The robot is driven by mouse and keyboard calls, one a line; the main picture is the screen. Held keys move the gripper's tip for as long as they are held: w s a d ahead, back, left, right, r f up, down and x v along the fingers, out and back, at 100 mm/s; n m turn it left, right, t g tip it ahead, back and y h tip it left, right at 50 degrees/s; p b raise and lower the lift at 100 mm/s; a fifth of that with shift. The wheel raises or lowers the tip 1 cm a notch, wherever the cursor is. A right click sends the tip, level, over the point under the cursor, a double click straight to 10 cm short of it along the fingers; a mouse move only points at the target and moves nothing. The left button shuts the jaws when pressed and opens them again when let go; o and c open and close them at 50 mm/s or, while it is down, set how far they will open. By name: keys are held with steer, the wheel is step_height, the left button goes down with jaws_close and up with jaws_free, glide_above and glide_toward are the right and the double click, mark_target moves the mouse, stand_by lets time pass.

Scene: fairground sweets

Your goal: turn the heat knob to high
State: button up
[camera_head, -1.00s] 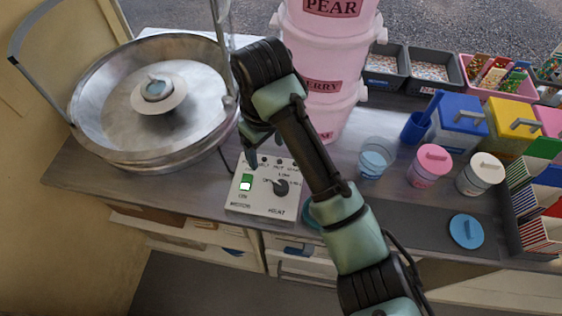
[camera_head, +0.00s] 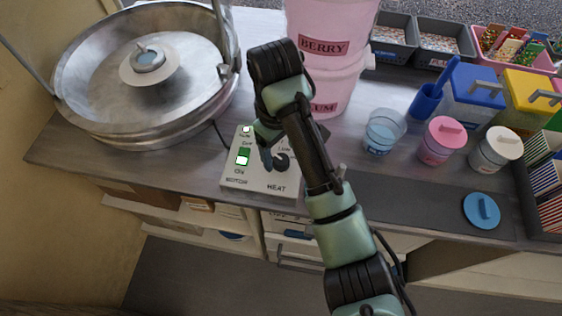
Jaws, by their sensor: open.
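The heat knob (camera_head: 282,162) is a dark round knob on the right half of a pale control box (camera_head: 236,179), above the word HEAT. Labels around the knob are partly hidden by my arm, and I cannot tell its exact setting. A green motor switch (camera_head: 243,155) is on the left half of the box, with a lit lamp (camera_head: 246,129) above it. My gripper (camera_head: 268,162) points down over the box, just left of the knob. It is open and seems to hold nothing. I cannot tell whether a finger touches the knob.
A large metal floss bowl (camera_head: 150,90) stands at left behind the box. Pink stacked tubs (camera_head: 330,85) stand behind my arm. Cups, lidded jars and a blue lid (camera_head: 481,210) are at right. The dark mat (camera_head: 400,198) is mostly clear.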

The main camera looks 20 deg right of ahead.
mark_target(281, 162)
steer(key=shift+d+f, duration=0.1)
steer(key=shift+f, duration=1.3)
steer(key=shift+c, duration=0.3)
jaws_close()
